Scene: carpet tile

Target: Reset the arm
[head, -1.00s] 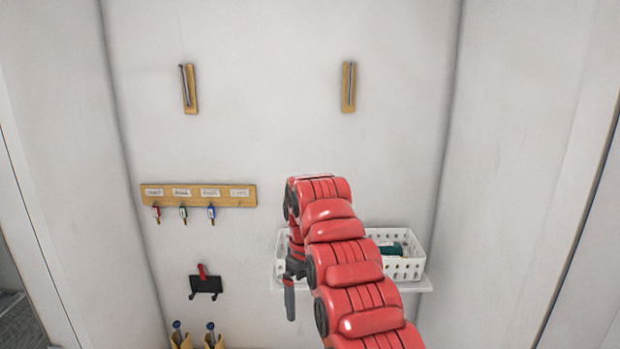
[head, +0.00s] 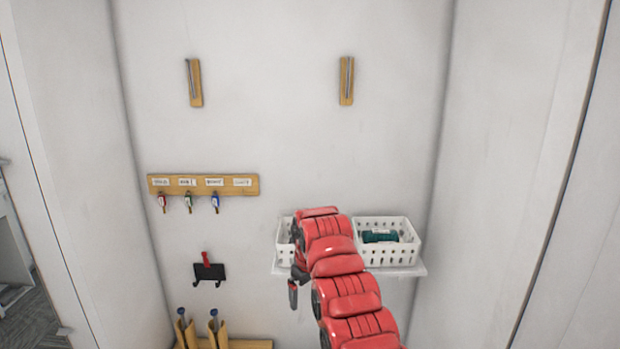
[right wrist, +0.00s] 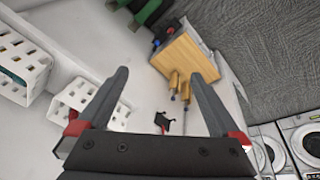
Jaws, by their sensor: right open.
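My right arm (head: 345,285), red and jointed, comes up from the bottom of the head view in front of the white shelf. My right gripper (head: 295,285) hangs below the arm's far end, partly hidden by it. In the right wrist view its two dark fingers (right wrist: 165,90) stand wide apart with nothing between them. My left gripper is in neither view.
White baskets on a shelf (head: 420,270) are close behind my right arm; one holds a dark green item (head: 380,236). A key rack (head: 203,184), a black holder (head: 210,272) and wooden holders (head: 185,335) are to the left. Side walls flank the panel.

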